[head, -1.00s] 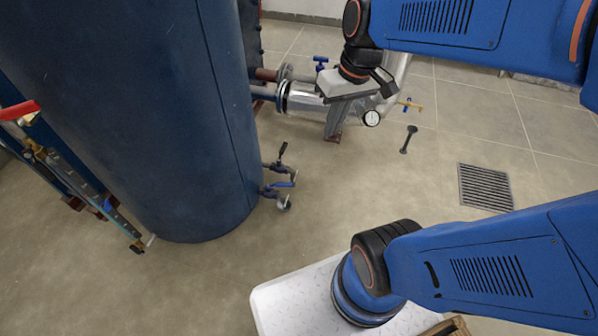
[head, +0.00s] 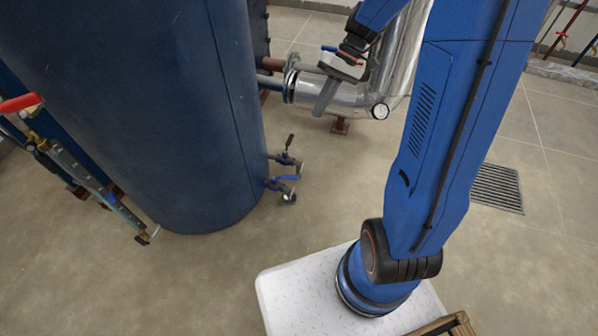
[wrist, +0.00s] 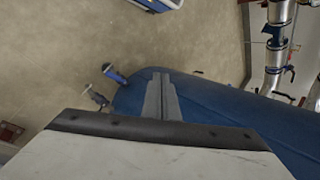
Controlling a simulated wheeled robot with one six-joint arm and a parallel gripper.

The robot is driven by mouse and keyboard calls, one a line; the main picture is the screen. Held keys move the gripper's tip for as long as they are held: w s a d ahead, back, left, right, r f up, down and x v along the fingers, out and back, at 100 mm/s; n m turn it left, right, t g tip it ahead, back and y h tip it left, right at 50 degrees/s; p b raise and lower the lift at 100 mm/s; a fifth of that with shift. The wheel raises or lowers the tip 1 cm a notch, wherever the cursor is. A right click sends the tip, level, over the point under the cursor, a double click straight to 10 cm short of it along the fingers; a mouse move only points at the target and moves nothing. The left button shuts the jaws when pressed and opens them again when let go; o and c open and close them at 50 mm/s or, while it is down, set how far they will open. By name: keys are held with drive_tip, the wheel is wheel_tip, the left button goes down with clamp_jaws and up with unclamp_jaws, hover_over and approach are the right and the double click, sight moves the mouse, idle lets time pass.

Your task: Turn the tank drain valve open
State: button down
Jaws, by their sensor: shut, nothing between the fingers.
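The dark blue tank (head: 150,110) stands at the left of the head view. Two small valves stick out low on its right side: an upper one with a black lever (head: 289,143) and a lower one with a blue lever (head: 287,178). I cannot tell which is the drain valve. In the wrist view, the tank (wrist: 225,112) lies beyond the fingers, with a blue-handled fitting (wrist: 115,75) and a smaller fitting (wrist: 95,97) left of the fingertips. My gripper (head: 320,110) is shut and empty, above and right of the valves, apart from them. Its fingers (wrist: 160,78) show together in the wrist view.
A red lever (head: 20,103) sits on fittings at the tank's left. A floor grate (head: 497,188) lies at right. The floor between the valves and my base is clear.

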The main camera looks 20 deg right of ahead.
drive_tip(key=w+d+f+y, duration=0.25)
drive_tip(key=w+f, duration=0.35)
drive_tip(key=f, duration=0.5)
drive_tip(key=w+d+f+y, duration=0.2)
drive_tip(key=w+f+y, duration=0.25)
drive_tip(key=f, duration=0.55)
drive_tip(key=m+t+y, duration=0.4)
drive_tip(key=t, duration=0.1)
approach(285, 178)
drive_tip(key=w+a+f, duration=0.1)
drive_tip(key=w+a, duration=0.1)
drive_tip(key=w, duration=0.5)
drive_tip(key=shift+t, duration=0.3)
drive_tip(key=shift+s+a, duration=0.3)
drive_tip(key=shift+s, duration=0.7)
drive_tip(key=shift+s+a, duration=0.25)
drive_tip(key=shift+s, duration=0.75)
